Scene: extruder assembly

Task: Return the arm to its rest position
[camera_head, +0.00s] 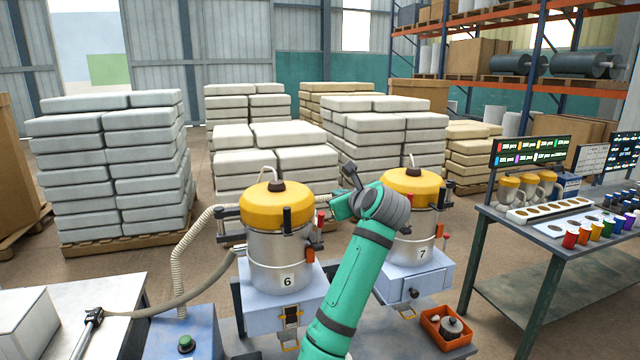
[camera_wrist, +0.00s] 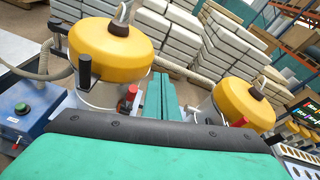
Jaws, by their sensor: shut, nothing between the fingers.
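My green arm (camera_head: 345,285) reaches up between two steel hoppers with yellow lids. Its end, with my gripper (camera_head: 342,207), is bent to the left between hopper 6 (camera_head: 280,255) and hopper 7 (camera_head: 415,236). In the wrist view, my gripper's green fingers (camera_wrist: 160,97) lie side by side, shut and empty. The yellow lids of hopper 6 (camera_wrist: 110,50) and hopper 7 (camera_wrist: 243,104) stand on either side of them. The arm partly hides hopper 7 in the head view.
An orange tray (camera_head: 447,328) with small parts sits at front right. A table (camera_head: 520,240) with colored cups stands on the right. A ribbed hose (camera_head: 188,255) runs left of hopper 6. Pallets of stacked sacks (camera_head: 115,165) fill the floor behind.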

